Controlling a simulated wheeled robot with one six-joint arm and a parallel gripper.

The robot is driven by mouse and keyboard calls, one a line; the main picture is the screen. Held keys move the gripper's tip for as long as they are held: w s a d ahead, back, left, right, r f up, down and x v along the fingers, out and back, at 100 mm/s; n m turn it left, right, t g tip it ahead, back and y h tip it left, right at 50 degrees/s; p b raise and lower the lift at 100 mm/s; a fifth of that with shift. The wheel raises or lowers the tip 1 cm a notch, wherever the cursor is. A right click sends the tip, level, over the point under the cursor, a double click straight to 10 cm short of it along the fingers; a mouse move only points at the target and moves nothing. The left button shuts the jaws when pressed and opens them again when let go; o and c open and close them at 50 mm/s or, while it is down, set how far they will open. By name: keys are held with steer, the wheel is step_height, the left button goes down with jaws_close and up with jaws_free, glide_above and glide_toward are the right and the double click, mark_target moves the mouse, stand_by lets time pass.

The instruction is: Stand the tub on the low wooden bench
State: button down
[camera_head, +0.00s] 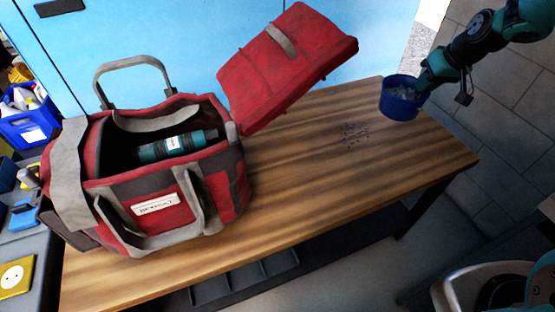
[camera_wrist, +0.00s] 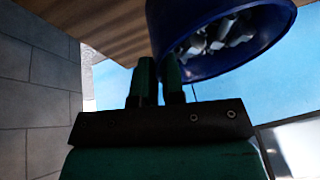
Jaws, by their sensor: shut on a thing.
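A round blue tub (camera_head: 401,100) with small grey pieces inside is at the bench's right end in the head view. My gripper (camera_head: 428,82) is shut on the tub's right side. In the wrist view the tub (camera_wrist: 222,62) is tilted in the picture, and my gripper (camera_wrist: 160,75) has its two fingers close together at its rim. The wooden bench (camera_head: 300,190) runs from lower left to upper right. I cannot tell whether the tub touches the bench top or hangs just above it.
An open red and grey bag (camera_head: 170,195) holding a green cylindrical tool (camera_head: 176,146) stands on the bench's left part. Its red lid (camera_head: 290,65) leans up behind. Small dark bits (camera_head: 353,132) lie on the wood left of the tub. The bench's right middle is otherwise clear.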

steer(key=w+d+r+n+b, duration=0.1)
steer(key=d+r, duration=0.3)
steer(key=d, duration=0.2)
steer(key=shift+g+y, duration=0.3)
steer(key=shift+y, duration=0.1)
steer(key=f+b, duration=0.1)
steer(key=f, duration=1.9)
steer(key=shift+a, duration=0.2)
steer(key=shift+f, duration=0.1)
steer(key=c, duration=1.2)
jaws_free()
